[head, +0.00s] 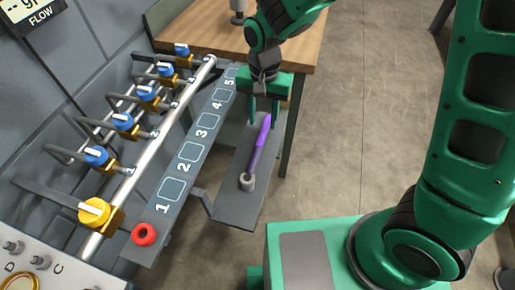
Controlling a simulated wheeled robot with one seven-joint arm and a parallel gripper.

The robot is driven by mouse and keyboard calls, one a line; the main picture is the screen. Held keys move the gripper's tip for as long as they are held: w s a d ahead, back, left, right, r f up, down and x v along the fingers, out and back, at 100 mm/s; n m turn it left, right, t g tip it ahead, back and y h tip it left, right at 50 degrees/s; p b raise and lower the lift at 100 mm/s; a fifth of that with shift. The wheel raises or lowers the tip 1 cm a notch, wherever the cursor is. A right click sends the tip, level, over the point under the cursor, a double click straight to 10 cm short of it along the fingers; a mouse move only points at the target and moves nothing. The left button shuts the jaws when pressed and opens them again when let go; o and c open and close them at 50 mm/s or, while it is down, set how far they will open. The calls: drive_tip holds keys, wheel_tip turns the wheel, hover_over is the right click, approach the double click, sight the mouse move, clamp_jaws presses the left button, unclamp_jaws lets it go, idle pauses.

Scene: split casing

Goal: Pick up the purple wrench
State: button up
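The purple wrench (257,147) lies on a narrow grey shelf (229,206) below the numbered strip. Its near end rests at a small grey cylindrical piece (247,182). My gripper (264,118) is over the wrench's far end, pointing down. Its two green fingers are apart, one on each side of the wrench's far end. I see a gap between the fingers and the wrench. I cannot tell how high the fingertips are above the shelf.
A grey strip (178,188) numbered 1 to 5 runs beside a pipe with several blue-handled valves and one yellow valve (95,212). A wooden table (205,30) stands behind. Floor on the right is clear.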

sight(264, 128)
drive_tip(key=shift+d+f, duration=0.2)
drive_tip(key=shift+f, duration=1.7)
drive_tip(key=shift+c, duration=0.7)
clamp_jaws()
drive_tip(key=shift+r, duration=0.1)
wheel_tip(264, 128, up, 10)
